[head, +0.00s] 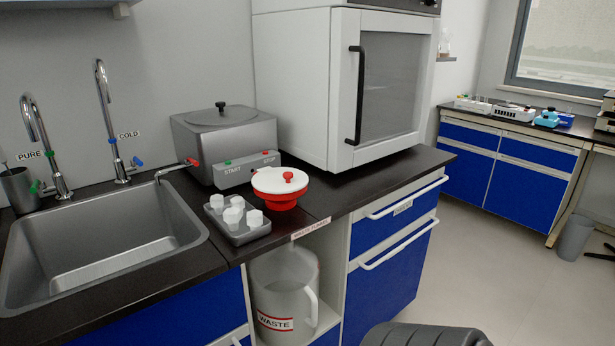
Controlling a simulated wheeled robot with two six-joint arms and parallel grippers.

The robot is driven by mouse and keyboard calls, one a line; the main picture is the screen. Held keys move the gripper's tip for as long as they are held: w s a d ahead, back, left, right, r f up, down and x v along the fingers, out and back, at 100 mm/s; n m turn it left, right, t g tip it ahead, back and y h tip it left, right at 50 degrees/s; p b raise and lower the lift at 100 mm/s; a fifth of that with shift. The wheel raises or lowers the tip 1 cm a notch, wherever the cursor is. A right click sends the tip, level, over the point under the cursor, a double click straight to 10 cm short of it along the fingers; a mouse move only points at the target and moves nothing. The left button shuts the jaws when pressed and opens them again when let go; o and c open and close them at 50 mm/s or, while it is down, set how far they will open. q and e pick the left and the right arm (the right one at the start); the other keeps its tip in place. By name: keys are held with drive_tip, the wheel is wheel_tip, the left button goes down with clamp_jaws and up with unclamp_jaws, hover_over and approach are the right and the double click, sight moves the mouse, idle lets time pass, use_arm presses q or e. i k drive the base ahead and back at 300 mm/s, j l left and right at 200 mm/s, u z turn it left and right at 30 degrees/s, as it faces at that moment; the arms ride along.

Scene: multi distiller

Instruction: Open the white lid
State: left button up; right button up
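A white round lid (267,179) with a small red knob sits on top of a red bowl-shaped funnel (281,201) at the counter's front edge. The lid looks closed over the funnel, and the funnel's inside is hidden. Neither my left nor my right gripper shows in the head view.
A grey tray (250,237) with several white cups stands just left of the funnel. Behind it is a grey distiller (220,135) with START and STOP buttons. A tall white cabinet (340,90) stands behind right. A WASTE jug (285,290) is below. A sink (105,245) is left.

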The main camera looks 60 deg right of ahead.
sight(268, 179)
drive_tip(key=z, duration=1.65)
